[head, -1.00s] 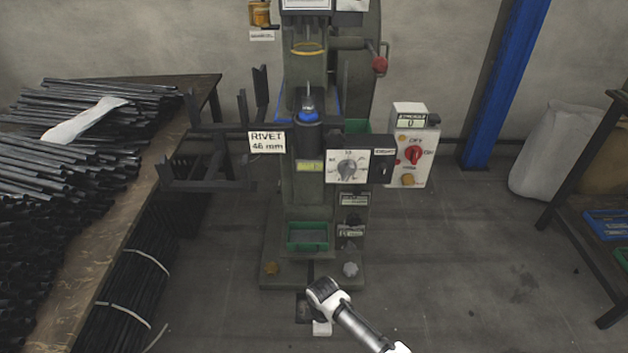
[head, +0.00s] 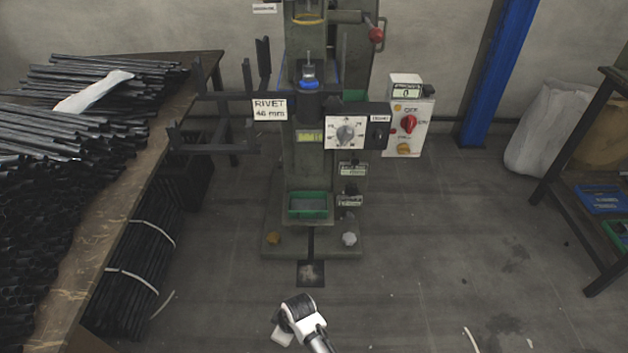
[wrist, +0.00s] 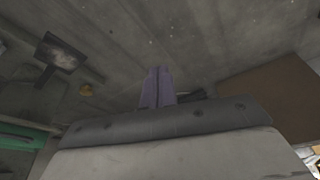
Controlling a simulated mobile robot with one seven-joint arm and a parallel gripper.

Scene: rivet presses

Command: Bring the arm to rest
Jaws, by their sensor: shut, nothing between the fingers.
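My arm reaches in from the bottom of the head view, folded low over the open floor in front of the rivet press (head: 310,150). The white and black wrist end of the arm (head: 300,312) shows there, but the fingers cannot be made out. In the wrist view my gripper (wrist: 158,72) shows as two purple-grey fingers, shut against each other with nothing between them. They point out over bare grey floor and touch nothing that I can see.
A table (head: 105,245) piled with black tubes (head: 70,125) stands at the left. The press carries a control box (head: 406,120) and a green tray (head: 309,204). A shelf (head: 585,185) stands at the right.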

